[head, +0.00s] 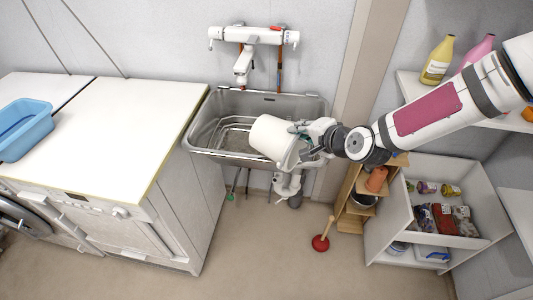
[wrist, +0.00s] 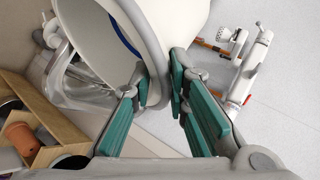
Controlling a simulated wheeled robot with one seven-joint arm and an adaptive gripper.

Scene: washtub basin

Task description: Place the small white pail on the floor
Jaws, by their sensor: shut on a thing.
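The small white pail (head: 271,138) is tilted on its side in front of the right part of the metal washtub basin (head: 232,104). My gripper (head: 308,136) is shut on the pail's rim and holds it up, clear of the floor. In the wrist view the pail (wrist: 97,38) fills the upper left, and its rim lies between the green-padded fingers of my gripper (wrist: 160,88). The floor (head: 270,250) is below, bare and beige in front of the basin.
A red plunger (head: 321,242) stands on the floor. A wooden shelf (head: 350,205) and a white open cabinet (head: 385,230) with several items are at the right. A white counter (head: 110,120) with a blue tub (head: 22,130) is at the left. The front floor is clear.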

